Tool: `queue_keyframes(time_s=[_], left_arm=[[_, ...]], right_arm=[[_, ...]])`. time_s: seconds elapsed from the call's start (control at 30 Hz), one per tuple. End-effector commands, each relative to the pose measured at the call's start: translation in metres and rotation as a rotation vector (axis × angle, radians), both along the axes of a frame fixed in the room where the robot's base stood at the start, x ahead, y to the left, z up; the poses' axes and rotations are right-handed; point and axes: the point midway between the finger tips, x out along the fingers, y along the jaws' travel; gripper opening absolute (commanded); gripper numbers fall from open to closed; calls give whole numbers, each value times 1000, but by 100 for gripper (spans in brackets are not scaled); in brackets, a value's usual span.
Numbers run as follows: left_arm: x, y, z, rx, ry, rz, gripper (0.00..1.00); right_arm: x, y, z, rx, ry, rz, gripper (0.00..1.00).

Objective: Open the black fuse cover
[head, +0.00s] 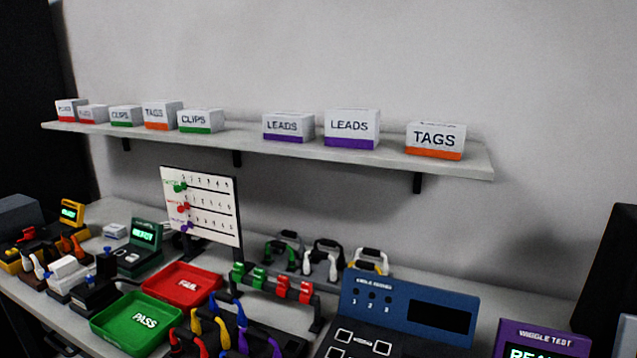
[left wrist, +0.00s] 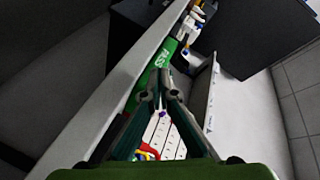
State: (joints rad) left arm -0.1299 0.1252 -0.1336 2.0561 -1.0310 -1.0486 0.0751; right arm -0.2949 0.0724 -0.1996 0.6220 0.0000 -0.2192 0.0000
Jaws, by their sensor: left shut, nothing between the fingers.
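In the head view, a small black block (head: 95,296) stands at the left of the bench, beside a white block (head: 68,275). I cannot tell for sure whether it is the black fuse cover. No cover can be made out clearly in the left wrist view. My left gripper (left wrist: 161,94) shows in the left wrist view, with its dark green fingers reaching over the bench. It is shut and empty. It is not in the head view. My right gripper is in neither view.
A green PASS tray (head: 107,324) and a red FAIL tray (head: 206,284) lie on the bench. A white chart board (head: 201,207), a rail with green and red clips, and a blue console (head: 398,292) stand nearby. A shelf (head: 260,146) with labelled boxes hangs above.

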Motion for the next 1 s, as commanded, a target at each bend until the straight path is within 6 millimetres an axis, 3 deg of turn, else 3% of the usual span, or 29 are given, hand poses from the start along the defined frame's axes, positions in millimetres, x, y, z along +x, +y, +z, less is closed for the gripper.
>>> queue_keyframes(time_s=[0.17,0.3,0.4,0.6,0.8,1.0], left_arm=[[-48,-18,-61,-246,135,9,0],[-104,-54,-113,-494,298,3,0],[-138,-82,-135,-631,402,-14,0],[-197,-131,-155,-828,572,-53,0],[-248,-174,-158,-977,719,-102,0],[-235,-174,-203,-973,734,-92,0]], right_arm=[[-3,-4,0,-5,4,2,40],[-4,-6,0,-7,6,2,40],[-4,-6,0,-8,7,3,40],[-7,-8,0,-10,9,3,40],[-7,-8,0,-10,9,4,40],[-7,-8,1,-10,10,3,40]])
